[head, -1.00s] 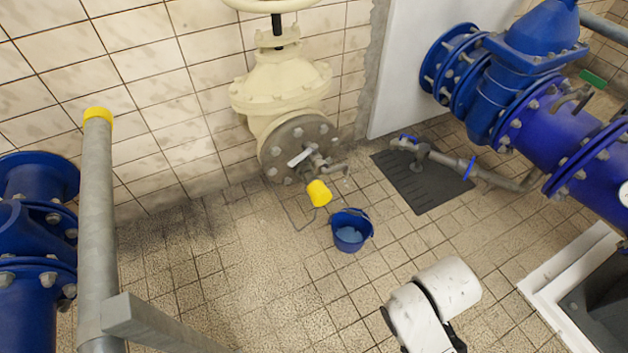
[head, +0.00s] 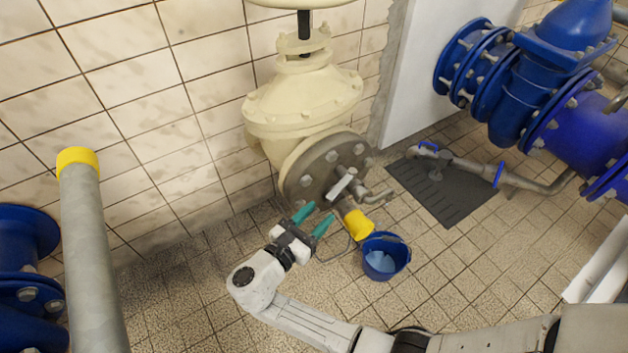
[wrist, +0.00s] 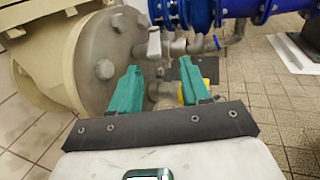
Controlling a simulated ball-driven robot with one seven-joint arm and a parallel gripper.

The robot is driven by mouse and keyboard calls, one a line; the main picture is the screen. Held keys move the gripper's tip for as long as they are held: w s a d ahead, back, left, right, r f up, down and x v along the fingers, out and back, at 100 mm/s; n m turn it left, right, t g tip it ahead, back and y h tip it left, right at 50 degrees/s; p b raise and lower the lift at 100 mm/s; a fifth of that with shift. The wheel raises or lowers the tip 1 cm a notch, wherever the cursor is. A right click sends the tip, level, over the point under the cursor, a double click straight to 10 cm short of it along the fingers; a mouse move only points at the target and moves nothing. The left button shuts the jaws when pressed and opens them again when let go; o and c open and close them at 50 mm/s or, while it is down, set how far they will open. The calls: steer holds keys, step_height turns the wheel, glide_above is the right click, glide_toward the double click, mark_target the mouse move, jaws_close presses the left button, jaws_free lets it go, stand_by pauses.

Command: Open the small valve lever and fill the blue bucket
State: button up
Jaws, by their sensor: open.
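The small valve lever (head: 343,184) is a pale handle on the grey round flange (head: 318,174) of the cream valve. In the wrist view the lever (wrist: 154,45) shows just beyond my fingers. The blue bucket (head: 379,273) stands on the tiled floor to the right, with something light blue inside. A small tap spout (head: 378,195) sticks out right of the lever, above the bucket. My gripper (head: 317,218) has two green fingers, spread apart with nothing between them. It is just left of and below the lever, pointing at the flange; it also shows in the wrist view (wrist: 158,80).
A yellow cylinder (head: 357,225) hangs below the lever, close to my right finger. A grey post with a yellow cap (head: 78,160) stands at the left. Large blue pipes (head: 560,100) fill the right. The floor around the bucket is mostly clear.

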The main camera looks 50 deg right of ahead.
mark_target(350, 176)
steer(key=shift+w+d+r, duration=0.1)
steer(key=shift+w+d, duration=0.2)
steer(key=shift+w, duration=0.15)
steer(key=d, duration=0.3)
steer(key=d+b, duration=0.1)
steer(key=d, duration=0.2)
steer(key=d+b, duration=0.1)
steer(key=d, duration=0.3)
steer(key=shift+w, duration=0.3)
jaws_close()
